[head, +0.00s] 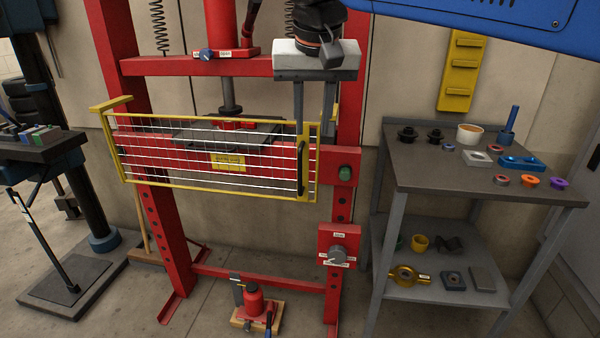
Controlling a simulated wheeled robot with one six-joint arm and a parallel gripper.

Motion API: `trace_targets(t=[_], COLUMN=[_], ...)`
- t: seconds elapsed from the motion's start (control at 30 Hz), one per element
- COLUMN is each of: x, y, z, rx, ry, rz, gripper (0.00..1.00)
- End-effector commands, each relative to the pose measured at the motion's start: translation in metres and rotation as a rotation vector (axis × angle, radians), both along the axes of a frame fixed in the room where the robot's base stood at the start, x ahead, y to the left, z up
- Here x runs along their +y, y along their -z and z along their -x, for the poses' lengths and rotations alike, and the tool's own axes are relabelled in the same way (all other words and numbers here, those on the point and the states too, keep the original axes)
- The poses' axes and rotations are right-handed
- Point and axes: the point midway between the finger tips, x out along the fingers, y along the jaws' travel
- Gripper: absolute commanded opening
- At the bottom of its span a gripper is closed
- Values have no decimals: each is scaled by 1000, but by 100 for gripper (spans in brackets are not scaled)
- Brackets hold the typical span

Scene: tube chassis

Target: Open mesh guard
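The mesh guard (212,190) has a yellow frame and thin horizontal wires. It stands across the front of the red press, covering the space around the press bed. A yellow bracket (110,104) is at its upper left. A black upright handle (301,167) is on its right side, by the press's right post. My gripper (313,132) points down over the guard's upper right corner. Its two grey fingers are apart with nothing visible between them. The fingertips appear just above the handle in the picture; the depth gap between them I cannot tell.
The red press (335,265) carries a green button (346,172) and a knob box (338,254) on its right post. A grey bench (450,178) with small parts stands at the right. Another machine stands at the left.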

Motion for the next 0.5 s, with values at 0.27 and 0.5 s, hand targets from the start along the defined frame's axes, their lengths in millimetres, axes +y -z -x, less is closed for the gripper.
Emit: trace_targets(t=[0.27,0.5], x=[23,22], y=[-5,26], z=[-2,-15], rx=[-3,-1], ry=[1,4], rz=[-2,1], gripper=[28,28])
